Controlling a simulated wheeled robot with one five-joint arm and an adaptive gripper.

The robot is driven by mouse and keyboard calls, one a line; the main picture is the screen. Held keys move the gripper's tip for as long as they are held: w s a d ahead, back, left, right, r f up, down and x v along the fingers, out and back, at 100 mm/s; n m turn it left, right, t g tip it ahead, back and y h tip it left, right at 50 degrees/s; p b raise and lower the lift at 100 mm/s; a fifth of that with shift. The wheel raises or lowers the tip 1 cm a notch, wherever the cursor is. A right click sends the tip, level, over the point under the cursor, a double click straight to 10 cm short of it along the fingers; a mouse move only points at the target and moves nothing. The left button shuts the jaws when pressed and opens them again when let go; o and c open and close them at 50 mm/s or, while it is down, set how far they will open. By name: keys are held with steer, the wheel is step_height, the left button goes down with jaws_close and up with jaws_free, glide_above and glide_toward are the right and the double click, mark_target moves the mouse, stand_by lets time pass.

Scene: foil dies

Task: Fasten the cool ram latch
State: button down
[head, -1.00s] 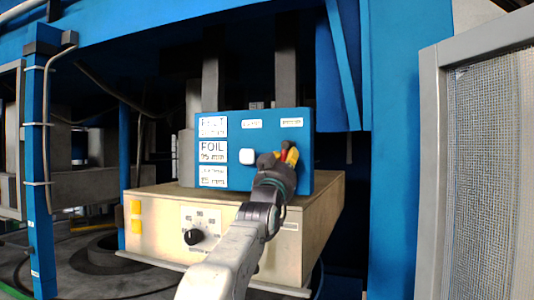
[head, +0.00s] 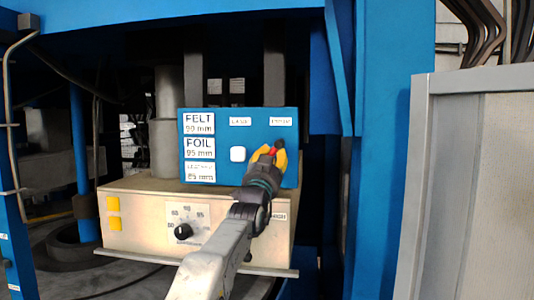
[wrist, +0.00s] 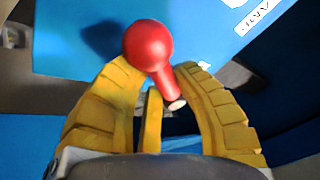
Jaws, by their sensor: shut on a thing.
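In the head view my gripper (head: 268,156) is at the right part of the blue panel (head: 225,125), and only a little red (head: 271,151) shows between the fingers. A dark piece rises just behind the fingertips. The stem's base and any catch are hidden or too small to tell.
The panel has FELT, FOIL and a third label on its left, two small upper labels and a white button (head: 238,154). It stands on a cream box (head: 140,222) with a black dial (head: 183,230). A grey mesh cabinet (head: 470,180) stands at the right.

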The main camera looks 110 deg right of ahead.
steer(key=shift+r, duration=0.15)
steer(key=c, duration=0.9)
jaws_free()
steer(key=shift+w+a, duration=0.1)
steer(key=shift+v, duration=5.9)
